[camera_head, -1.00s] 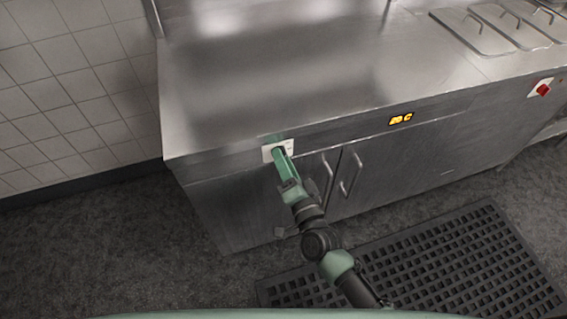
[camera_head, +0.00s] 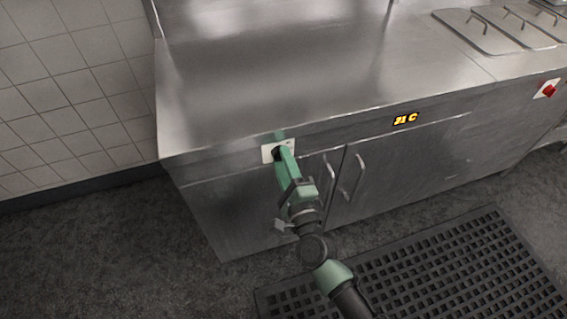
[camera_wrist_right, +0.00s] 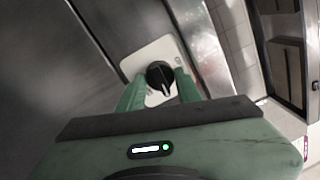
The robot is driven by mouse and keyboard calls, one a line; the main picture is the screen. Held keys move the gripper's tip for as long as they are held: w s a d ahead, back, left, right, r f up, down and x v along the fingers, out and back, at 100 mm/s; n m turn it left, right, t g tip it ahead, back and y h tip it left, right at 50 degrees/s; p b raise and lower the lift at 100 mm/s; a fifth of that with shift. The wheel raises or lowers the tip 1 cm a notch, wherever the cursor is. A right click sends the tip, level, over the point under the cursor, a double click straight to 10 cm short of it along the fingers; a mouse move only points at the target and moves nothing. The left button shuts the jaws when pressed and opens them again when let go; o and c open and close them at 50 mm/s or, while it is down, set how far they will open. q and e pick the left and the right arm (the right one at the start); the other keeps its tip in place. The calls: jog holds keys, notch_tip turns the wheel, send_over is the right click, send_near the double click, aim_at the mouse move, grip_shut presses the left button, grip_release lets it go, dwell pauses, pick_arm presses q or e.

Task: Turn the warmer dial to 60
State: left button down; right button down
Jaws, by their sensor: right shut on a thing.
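The warmer dial is a black round knob (camera_wrist_right: 160,77) on a white plate (camera_wrist_right: 143,63) in the right wrist view. In the head view the white plate (camera_head: 267,153) sits at the left of the steel counter's front, and the knob is mostly hidden by my gripper. My right gripper (camera_head: 279,150) is at the plate with its green fingers on either side of the knob, shut on it; it also shows in the right wrist view (camera_wrist_right: 160,88). The orange display (camera_head: 405,119) on the counter front appears to read 21 C. My left gripper is not in view.
The steel counter (camera_head: 270,70) has a bare top at left and lidded wells (camera_head: 490,32) at right. A red switch (camera_head: 549,90) is on the right front. Cabinet handles (camera_head: 352,178) lie just right of my arm. A black mat (camera_head: 430,265) covers the floor.

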jog(key=shift+m, duration=0.7)
jog(key=c, duration=1)
grip_release()
jog(key=shift+o, duration=0.2)
jog(key=v, duration=0.7)
jog(key=shift+s, duration=0.45)
jog(key=shift+d, duration=0.1)
